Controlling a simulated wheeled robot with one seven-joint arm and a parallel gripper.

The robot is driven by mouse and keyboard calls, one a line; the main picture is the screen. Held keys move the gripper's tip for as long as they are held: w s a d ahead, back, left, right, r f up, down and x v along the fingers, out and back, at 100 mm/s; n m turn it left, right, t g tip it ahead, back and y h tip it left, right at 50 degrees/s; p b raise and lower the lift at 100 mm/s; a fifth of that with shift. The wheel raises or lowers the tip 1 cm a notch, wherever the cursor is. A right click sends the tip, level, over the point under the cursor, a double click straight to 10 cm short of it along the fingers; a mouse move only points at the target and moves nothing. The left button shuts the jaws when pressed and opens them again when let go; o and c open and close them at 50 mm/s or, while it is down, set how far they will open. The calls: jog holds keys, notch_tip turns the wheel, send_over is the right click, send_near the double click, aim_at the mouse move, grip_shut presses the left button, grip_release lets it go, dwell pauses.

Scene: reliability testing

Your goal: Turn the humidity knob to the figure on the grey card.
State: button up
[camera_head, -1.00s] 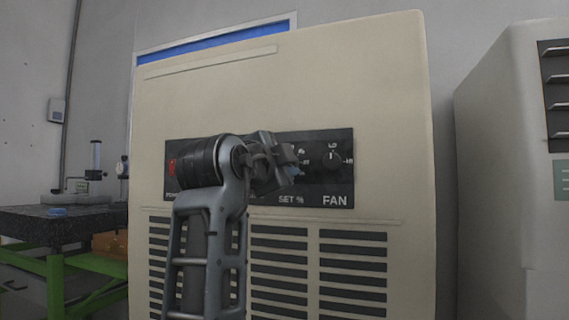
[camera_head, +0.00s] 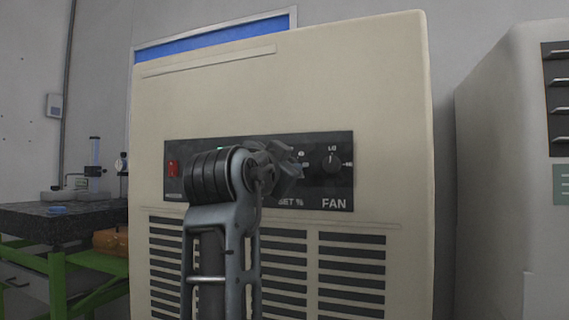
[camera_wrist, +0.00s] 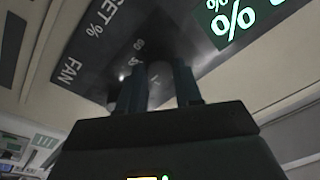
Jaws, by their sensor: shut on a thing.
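My gripper (camera_head: 288,168) is at the black control panel (camera_head: 340,192) in the head view, over the dial above the words "SET %". It hides that humidity knob there, leaving only a few scale marks showing at its right. In the wrist view my gripper's two fingers (camera_wrist: 158,88) point at the panel and are shut on the humidity knob (camera_wrist: 156,80). The knob is mostly in shadow, and I cannot read its pointer. A green lit display (camera_wrist: 232,20) with "%" signs shows in the wrist view, its figures cut off. I see no grey card.
The fan knob (camera_head: 332,161) sits close to the right of my gripper. A red switch (camera_head: 173,168) is at the panel's left end. The panel is on a large cream cabinet (camera_head: 385,100). A dark-topped table (camera_head: 60,225) stands at left, another cabinet (camera_head: 495,180) at right.

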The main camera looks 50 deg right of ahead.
jog(key=shift+f, duration=0.1)
jog(key=o, duration=1)
jog(key=shift+o, duration=0.2)
jog(key=shift+a, duration=0.1)
jog(key=v, duration=0.7)
jog(key=shift+a+b, duration=0.35)
jog(key=shift+b, duration=0.05)
jog(key=shift+s, duration=0.1)
